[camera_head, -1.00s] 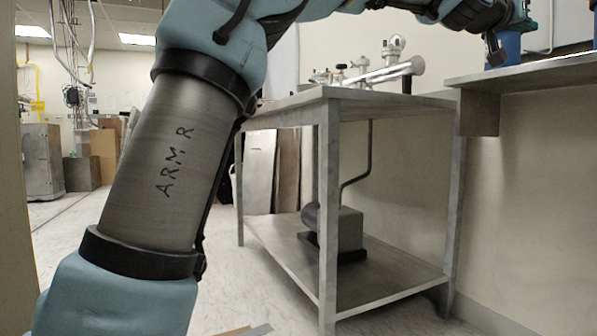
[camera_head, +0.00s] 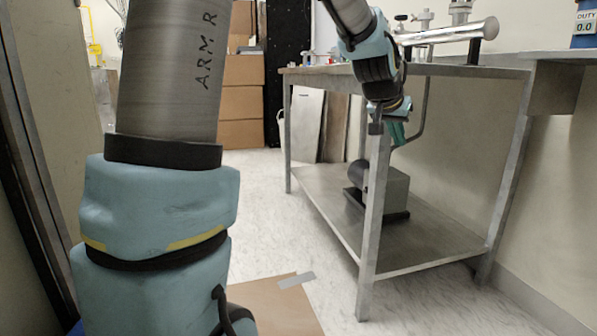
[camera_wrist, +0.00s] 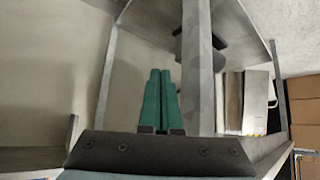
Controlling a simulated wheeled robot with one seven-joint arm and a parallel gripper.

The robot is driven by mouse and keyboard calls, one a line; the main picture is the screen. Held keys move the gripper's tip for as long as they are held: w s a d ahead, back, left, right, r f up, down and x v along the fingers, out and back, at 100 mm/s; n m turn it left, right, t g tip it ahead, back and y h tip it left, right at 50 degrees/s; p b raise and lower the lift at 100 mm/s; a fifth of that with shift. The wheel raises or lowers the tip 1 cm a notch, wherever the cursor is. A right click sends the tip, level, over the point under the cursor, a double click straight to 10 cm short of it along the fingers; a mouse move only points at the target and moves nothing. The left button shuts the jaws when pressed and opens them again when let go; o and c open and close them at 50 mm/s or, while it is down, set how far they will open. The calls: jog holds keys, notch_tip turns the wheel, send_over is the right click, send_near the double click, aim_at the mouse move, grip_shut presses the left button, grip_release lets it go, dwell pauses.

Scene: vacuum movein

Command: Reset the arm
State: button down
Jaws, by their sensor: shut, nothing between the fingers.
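My arm, with a grey link marked "ARM R" and blue-grey joints, fills the left of the head view. Its far end comes down from the top centre. My gripper (camera_head: 397,133) hangs near the front leg of a metal table, below its top edge; I cannot tell how far it is from the leg. In the wrist view its two green fingers (camera_wrist: 160,76) lie side by side, shut and empty. The table's leg (camera_wrist: 197,75) shows just to the right of the fingers there.
The metal table (camera_head: 430,69) carries pipe fittings (camera_head: 450,33) on top and a grey pump (camera_head: 383,190) on its lower shelf. A wall shelf with a blue device (camera_head: 584,24) is at right. Cardboard boxes (camera_head: 242,100) stand behind. A brown sheet (camera_head: 280,305) lies on the floor.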

jog(key=s+a+f+n+g+y+p, duration=0.1)
jog(key=s+a+f+n+y+p, duration=0.15)
jog(key=a, duration=0.65)
jog(key=s+a+f+n+g+y+p, duration=0.1)
jog(key=s+a+f+p, duration=0.15)
jog(key=a, duration=0.65)
jog(key=s+a+f+n+g+y+p, duration=0.2)
jog(key=s+a+f+n+g+p, duration=0.15)
jog(key=s+a, duration=0.9)
notch_tip(320, 180, up, 37)
jog(key=p, duration=3.7)
jog(key=shift+w+p, duration=0.3)
jog(key=shift+w, duration=0.05)
jog(key=shift+a, duration=0.1)
